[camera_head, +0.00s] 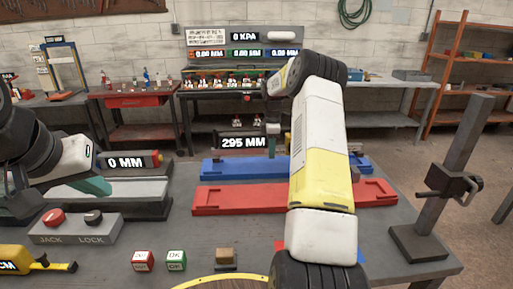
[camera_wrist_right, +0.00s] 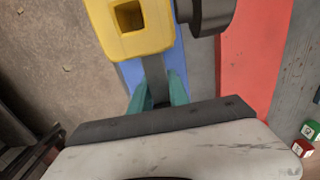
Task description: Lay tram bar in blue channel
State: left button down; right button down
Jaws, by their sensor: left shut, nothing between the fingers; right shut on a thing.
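The blue channel (camera_head: 235,167) lies across the bench behind the red channel (camera_head: 245,198). My right gripper (camera_head: 272,148) hangs over the blue channel, its teal fingers pointing down. In the right wrist view the right gripper (camera_wrist_right: 158,92) is shut on a grey bar (camera_wrist_right: 154,68), apparently the tram bar, with a yellow holed block (camera_wrist_right: 155,38) at its far end. The blue channel (camera_wrist_right: 131,72) shows below the bar; I cannot tell whether they touch. My arm hides the middle of both channels in the head view. My left gripper (camera_head: 96,187) is shut and empty at the left.
A "295 MM" display (camera_head: 243,142) stands behind the blue channel. A grey jack-and-lock box (camera_head: 75,228), a yellow tape measure (camera_head: 30,262), red and green cubes (camera_head: 143,260) and a wooden block (camera_head: 225,256) are at the front. A dark post with clamp (camera_head: 455,185) rises at right.

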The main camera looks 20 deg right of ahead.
aim_at(271, 166)
jog(key=shift+f, duration=1.95)
dwell(0.4)
jog(key=c, duration=1.2)
grip_release()
jog(key=shift+o, duration=0.2)
jog(key=shift+f, duration=0.1)
notch_tip(271, 166, up, 8)
